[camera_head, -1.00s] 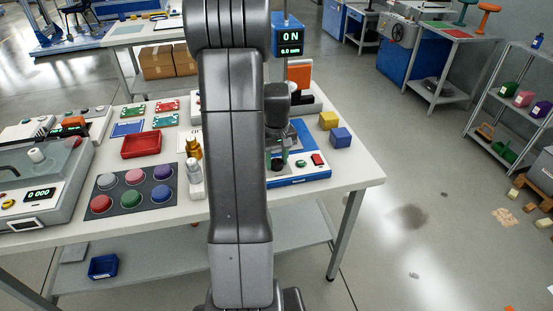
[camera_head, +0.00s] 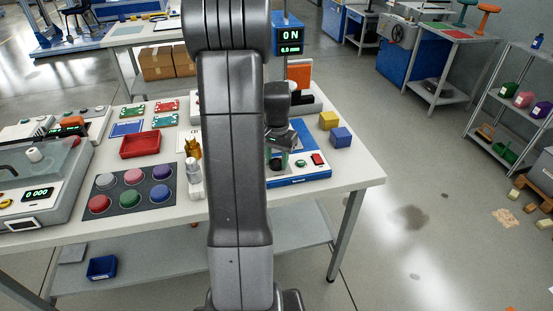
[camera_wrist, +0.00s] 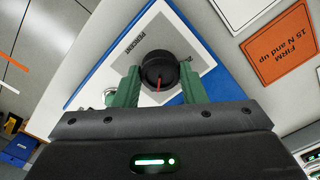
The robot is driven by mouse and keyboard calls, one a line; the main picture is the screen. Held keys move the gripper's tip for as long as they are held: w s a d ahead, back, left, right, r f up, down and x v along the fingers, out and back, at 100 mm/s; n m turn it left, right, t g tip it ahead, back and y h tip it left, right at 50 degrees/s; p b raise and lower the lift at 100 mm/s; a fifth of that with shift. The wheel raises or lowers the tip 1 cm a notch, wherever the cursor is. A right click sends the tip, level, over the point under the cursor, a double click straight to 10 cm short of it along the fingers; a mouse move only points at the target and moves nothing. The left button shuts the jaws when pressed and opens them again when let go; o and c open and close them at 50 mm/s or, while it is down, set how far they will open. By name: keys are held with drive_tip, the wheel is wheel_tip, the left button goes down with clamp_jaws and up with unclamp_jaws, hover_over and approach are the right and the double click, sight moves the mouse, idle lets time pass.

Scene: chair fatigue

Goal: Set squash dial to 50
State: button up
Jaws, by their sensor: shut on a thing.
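The squash dial (camera_wrist: 158,69) is a round black knob with a red pointer line, in the wrist view. It sits on a grey plate marked PERCENT (camera_wrist: 120,52) on a blue-edged white panel. My gripper (camera_wrist: 160,82) has its two green fingers on either side of the knob, shut on it. The red line points toward the bottom of the wrist view, between the fingers. The scale numbers cannot be read. In the head view, my arm hides most of the dial; the blue-edged panel (camera_head: 311,177) shows at the table's right part.
A blue display (camera_head: 289,41) reads ON and 0.0 mm. A yellow block (camera_head: 328,121) and a blue block (camera_head: 341,138) stand right of the panel. A red tray (camera_head: 140,145) and a mat of coloured discs lie left. An orange FIRM card (camera_wrist: 279,47) lies near the dial.

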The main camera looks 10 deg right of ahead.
sight(277, 161)
drive_tip(key=shift+m, duration=0.8)
drive_tip(key=o, duration=1)
drive_tip(key=shift+r, duration=0.1)
wheel_tip(277, 161, up, 14)
drive_tip(key=shift+f, duration=0.15)
drive_tip(key=shift+f, duration=0.1)
wheel_tip(277, 161, down, 14)
drive_tip(key=shift+r, duration=0.15)
